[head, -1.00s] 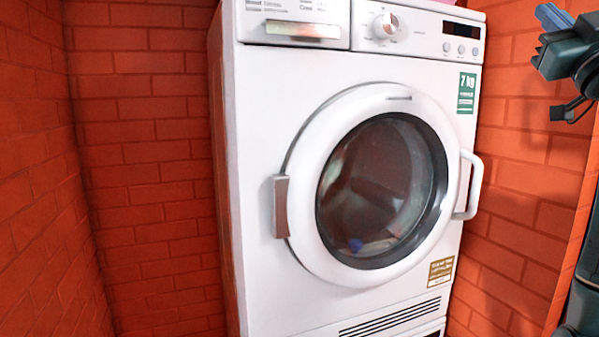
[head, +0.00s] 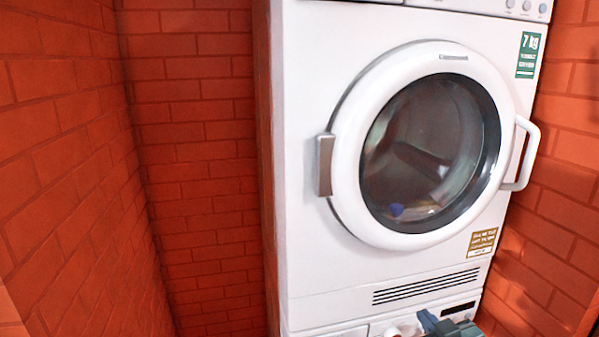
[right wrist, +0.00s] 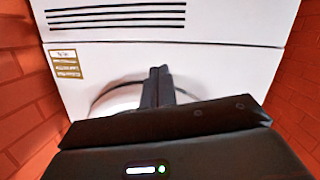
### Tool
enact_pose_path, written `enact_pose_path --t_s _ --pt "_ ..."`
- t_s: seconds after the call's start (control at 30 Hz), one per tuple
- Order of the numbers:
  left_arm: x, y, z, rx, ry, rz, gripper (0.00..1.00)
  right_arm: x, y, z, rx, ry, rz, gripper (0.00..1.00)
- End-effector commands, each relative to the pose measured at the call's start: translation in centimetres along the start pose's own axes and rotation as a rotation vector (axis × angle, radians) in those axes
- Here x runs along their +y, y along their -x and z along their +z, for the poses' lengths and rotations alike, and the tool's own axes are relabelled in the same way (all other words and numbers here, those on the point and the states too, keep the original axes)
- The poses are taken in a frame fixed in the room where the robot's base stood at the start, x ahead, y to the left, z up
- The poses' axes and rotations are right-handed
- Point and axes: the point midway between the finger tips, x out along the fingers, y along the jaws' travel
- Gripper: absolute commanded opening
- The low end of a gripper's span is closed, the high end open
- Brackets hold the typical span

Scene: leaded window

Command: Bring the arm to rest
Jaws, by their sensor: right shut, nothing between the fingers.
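My right gripper (head: 428,321) shows at the bottom edge of the head view, low in front of the white machine, and is partly cut off by the frame. In the right wrist view its dark fingers (right wrist: 158,86) are together, with nothing between them. They point toward the white machine front (right wrist: 230,70). I cannot tell the exact gap to it. My left gripper is in neither view.
The white front-loading machine (head: 310,260) has a shut round door (head: 345,190) and a white handle (head: 530,150) sticking out at right. Its vent slots (head: 425,287) are below. Red brick walls (head: 200,160) stand close on both sides.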

Motion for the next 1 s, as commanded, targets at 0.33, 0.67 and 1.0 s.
enact_pose_path --t_s 0.33,0.67,1.0 --pt "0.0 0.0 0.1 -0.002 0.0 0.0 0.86 -13.9 12.5 17.1 -0.324 -0.137 -0.157 0.0" --pt "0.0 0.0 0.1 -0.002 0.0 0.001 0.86 -18.0 18.2 20.8 -0.426 -0.192 -0.198 0.0" --pt "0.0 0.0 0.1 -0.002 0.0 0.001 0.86 -18.0 18.1 20.8 -0.426 -0.191 -0.198 0.0"
